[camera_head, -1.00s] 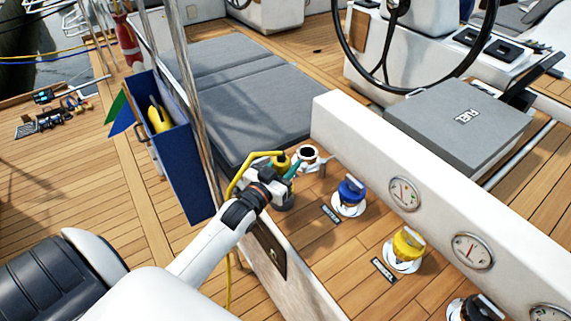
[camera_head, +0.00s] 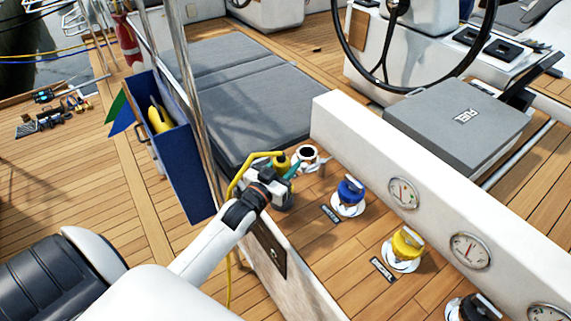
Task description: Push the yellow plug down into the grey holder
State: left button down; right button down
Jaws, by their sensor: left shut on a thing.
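The yellow plug (camera_head: 282,161) shows at my left gripper's fingers, with a yellow cable bending away from it to the left and down. My left gripper (camera_head: 287,173) is shut on the plug. The dark grey holder (camera_head: 286,201) stands upright on the wooden deck under the gripper. The gripper hides most of the join between plug and holder, so I cannot tell how deep the plug sits. My right gripper is not in view.
A white cup-like fitting (camera_head: 308,155) stands just behind the gripper. A blue knob (camera_head: 350,190) and a yellow knob (camera_head: 408,243) stand to the right. A white gauge wall (camera_head: 430,207) runs alongside. A blue box (camera_head: 178,165) and steel posts are at left.

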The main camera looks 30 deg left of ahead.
pick_arm(q)
jog(key=shift+r, duration=0.1)
jog(key=shift+f+b, duration=0.3)
jog(key=shift+f, duration=0.3)
dwell(0.4)
jog(key=c, duration=1.1)
grip_release()
jog(key=shift+c, duration=0.2)
jog(key=s+p, duration=0.4)
jog(key=s, duration=0.7)
jog(key=shift+p, duration=0.3)
jog(key=shift+f, duration=0.1)
